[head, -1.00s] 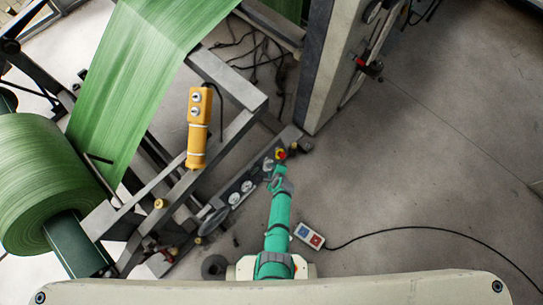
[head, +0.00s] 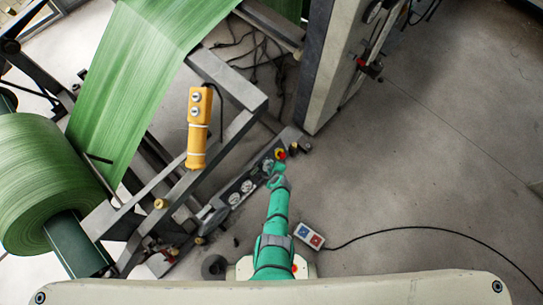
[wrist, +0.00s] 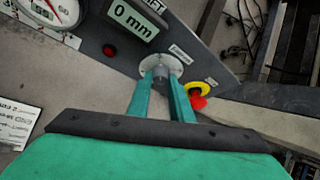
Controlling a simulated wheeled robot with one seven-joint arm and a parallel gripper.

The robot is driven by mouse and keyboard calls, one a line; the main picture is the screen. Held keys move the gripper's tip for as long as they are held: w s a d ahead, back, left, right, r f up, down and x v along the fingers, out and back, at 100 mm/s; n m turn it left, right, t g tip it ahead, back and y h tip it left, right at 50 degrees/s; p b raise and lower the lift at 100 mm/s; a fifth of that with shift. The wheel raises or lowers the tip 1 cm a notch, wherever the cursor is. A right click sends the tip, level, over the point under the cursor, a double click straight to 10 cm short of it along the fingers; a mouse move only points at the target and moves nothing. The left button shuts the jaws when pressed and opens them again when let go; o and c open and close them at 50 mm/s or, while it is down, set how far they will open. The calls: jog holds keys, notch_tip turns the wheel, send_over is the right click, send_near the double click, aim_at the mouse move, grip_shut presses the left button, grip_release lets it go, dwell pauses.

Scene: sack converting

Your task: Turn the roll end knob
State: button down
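The knob (wrist: 160,74) is a small grey grip on a round whitish dial plate (wrist: 175,66), set in a dark control panel (wrist: 221,75). The dial also shows in the head view, partly hidden by my gripper (head: 276,173). In the wrist view, the two teal fingers of my gripper (wrist: 161,82) stand on either side of the knob. The knob fills the gap between the fingertips, and they look shut on it. The display above the dial reads 0 mm (wrist: 132,20).
A red mushroom button on a yellow ring (wrist: 198,97) sits close to the right finger. A red button (wrist: 109,50) and a gauge (wrist: 54,10) are on the left. A yellow pendant (head: 198,125) hangs nearby. A cable with a switch box (head: 310,236) lies on the floor.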

jog(key=shift+a+n+t, duration=0.15)
jog(key=shift+n+t, duration=0.55)
jog(key=shift+n, duration=0.5)
jog(key=c, duration=1.8)
grip_release()
jog(key=shift+c, duration=0.2)
jog(key=shift+s, duration=0.15)
jog(key=v, duration=1)
jog(key=shift+r, duration=0.3)
jog(key=shift+s, duration=0.1)
